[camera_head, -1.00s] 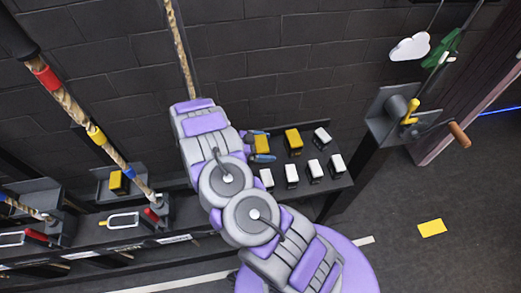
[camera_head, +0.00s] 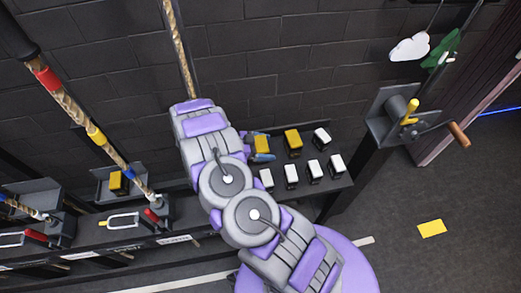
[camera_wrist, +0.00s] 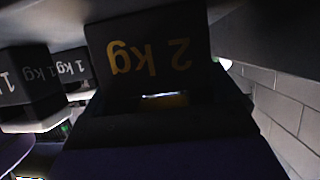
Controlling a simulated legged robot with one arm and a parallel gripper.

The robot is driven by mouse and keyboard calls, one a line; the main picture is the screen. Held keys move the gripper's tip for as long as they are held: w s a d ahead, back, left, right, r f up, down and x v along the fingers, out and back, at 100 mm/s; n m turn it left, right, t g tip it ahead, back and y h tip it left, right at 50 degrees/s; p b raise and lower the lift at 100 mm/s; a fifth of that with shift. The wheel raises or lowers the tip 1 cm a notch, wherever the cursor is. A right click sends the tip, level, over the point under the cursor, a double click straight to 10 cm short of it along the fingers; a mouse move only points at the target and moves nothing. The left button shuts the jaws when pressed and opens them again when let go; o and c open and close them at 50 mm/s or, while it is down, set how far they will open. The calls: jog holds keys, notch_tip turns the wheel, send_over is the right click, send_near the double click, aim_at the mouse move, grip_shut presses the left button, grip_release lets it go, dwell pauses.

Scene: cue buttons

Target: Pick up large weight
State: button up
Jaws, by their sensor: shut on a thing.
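A large weight (camera_head: 261,145) with a yellow top stands at the left end of the back row on the shelf. In the wrist view it is a dark block (camera_wrist: 150,50) marked 2 kg, seen upside down. My gripper (camera_head: 262,157) is at its near side and shut on it. The fingers are dark and partly hidden in the wrist view, and my arm covers part of the shelf in the head view. A second large, yellow-topped weight (camera_head: 293,140) stands just to the right.
Several small white-topped weights (camera_head: 291,174) stand close by on the dark shelf (camera_head: 325,187); some show 1 kg in the wrist view (camera_wrist: 70,68). A post with a crank (camera_head: 457,134) is to the right. A brick wall (camera_head: 280,70) rises behind. Floor is clear at lower right.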

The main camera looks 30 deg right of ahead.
jog(key=shift+w, duration=0.1)
jog(key=shift+c, duration=0.5)
jog(key=shift+r, duration=0.1)
